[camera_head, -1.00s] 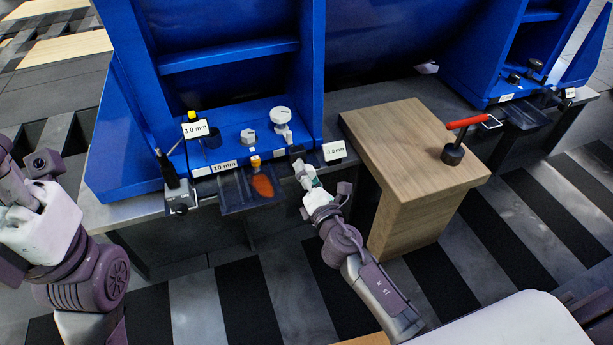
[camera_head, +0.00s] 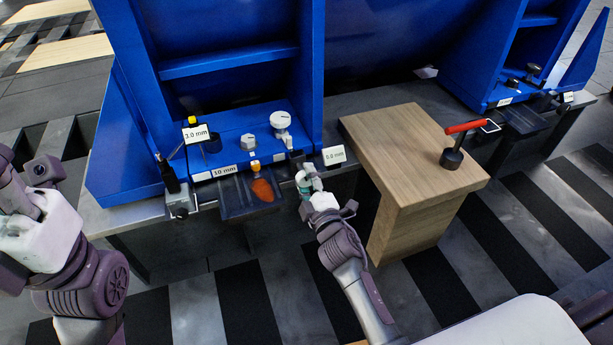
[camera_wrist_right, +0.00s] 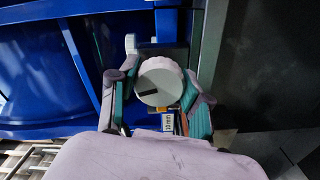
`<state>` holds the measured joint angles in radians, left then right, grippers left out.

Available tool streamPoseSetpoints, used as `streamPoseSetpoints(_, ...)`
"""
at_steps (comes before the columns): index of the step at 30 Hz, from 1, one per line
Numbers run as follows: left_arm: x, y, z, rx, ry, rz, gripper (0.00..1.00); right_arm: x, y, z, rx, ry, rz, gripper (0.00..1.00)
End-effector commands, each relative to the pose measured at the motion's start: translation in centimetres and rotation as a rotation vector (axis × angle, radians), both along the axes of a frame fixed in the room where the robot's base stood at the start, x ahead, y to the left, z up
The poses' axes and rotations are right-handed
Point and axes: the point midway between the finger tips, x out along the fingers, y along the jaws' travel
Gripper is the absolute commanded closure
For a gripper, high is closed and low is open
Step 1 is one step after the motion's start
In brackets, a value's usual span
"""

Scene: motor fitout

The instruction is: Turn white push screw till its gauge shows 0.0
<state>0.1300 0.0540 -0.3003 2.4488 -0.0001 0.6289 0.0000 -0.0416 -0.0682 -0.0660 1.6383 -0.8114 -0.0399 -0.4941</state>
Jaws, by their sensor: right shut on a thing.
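The white push screw (camera_wrist_right: 160,82) shows in the right wrist view as a round white knob with a dark mark, between the fingers of my right gripper (camera_wrist_right: 158,90). My right gripper is shut on it. In the head view the right gripper (camera_head: 307,181) is at the front edge of the blue fixture, and the screw is mostly hidden there. The gauge (camera_head: 334,155) just above and to the right reads 0.0 mm on a greenish face.
The blue fixture (camera_head: 232,62) stands on a grey bench. Its front carries other knobs (camera_head: 249,143), a 3.0 mm display (camera_head: 196,134), a 10 mm display (camera_head: 225,171) and a dark tray (camera_head: 235,197) with an orange item. A wooden block (camera_head: 400,145) with a red-handled tool (camera_head: 455,150) stands close right.

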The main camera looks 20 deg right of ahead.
Motion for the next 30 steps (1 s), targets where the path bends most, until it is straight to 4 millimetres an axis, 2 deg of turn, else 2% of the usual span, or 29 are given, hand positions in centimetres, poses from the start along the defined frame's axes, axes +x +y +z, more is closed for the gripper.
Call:
streamPoseSetpoints(12,0.5,0.0,-0.8,0.004,0.045,-0.001,0.6,-0.1,0.0,-0.1,0.216,0.011,-0.002,0.86)
streamPoseSetpoints(30,0.7,0.0,-1.1,0.0,0.06,-0.002,0.6,-0.1,0.0,-0.3,0.253,0.013,-0.001,0.86)
